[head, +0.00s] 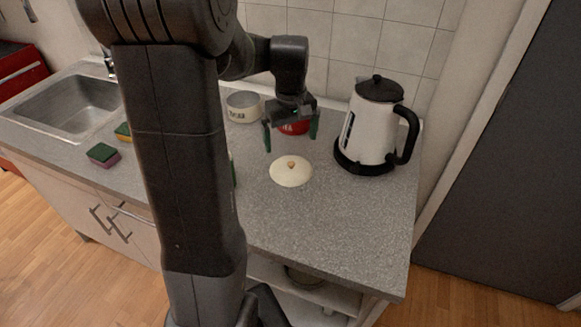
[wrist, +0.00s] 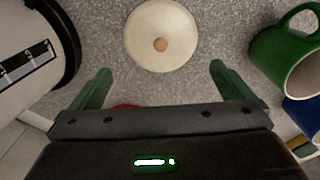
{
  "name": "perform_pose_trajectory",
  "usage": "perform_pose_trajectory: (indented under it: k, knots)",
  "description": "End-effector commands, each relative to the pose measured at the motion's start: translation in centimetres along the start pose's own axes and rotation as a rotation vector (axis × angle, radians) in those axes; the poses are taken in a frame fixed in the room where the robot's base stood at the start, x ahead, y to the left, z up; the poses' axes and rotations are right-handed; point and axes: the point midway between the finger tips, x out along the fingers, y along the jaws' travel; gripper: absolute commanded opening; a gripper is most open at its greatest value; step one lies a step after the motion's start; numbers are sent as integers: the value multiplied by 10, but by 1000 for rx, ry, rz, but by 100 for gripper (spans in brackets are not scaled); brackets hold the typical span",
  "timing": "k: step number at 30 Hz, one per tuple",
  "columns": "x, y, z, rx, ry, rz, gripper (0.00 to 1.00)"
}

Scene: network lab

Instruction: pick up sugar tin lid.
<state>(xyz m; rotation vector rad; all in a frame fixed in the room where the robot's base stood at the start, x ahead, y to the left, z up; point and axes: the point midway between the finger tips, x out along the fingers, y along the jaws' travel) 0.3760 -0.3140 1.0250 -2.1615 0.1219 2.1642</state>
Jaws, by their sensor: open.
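The sugar tin lid (head: 291,171) is a round cream disc with a small tan knob. It lies flat on the grey counter, knob up. In the wrist view the lid (wrist: 160,36) is at the top centre, beyond the fingertips. My gripper (head: 291,143) is open and empty, with its green fingers pointing down above the counter, a little behind the lid. In the wrist view the two fingers (wrist: 161,69) are spread wide and do not touch the lid.
A white tin (head: 243,107) with lettering and a red object (head: 293,127) stand near the wall. A white kettle (head: 373,125) is to the right. Sponges (head: 102,154) lie by the sink (head: 70,105). The wrist view shows a green mug (wrist: 284,55). The front counter is clear.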

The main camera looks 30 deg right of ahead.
Motion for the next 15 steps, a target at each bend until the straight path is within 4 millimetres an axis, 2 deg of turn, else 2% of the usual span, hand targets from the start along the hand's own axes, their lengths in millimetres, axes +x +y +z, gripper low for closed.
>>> perform_pose_trajectory:
  k: [3,10,15]
  knots:
    - [20,0,0,0,-2,-1,100]
    - [36,-1,1,0,-1,0,100]
    - [60,-3,8,0,-4,-2,100]
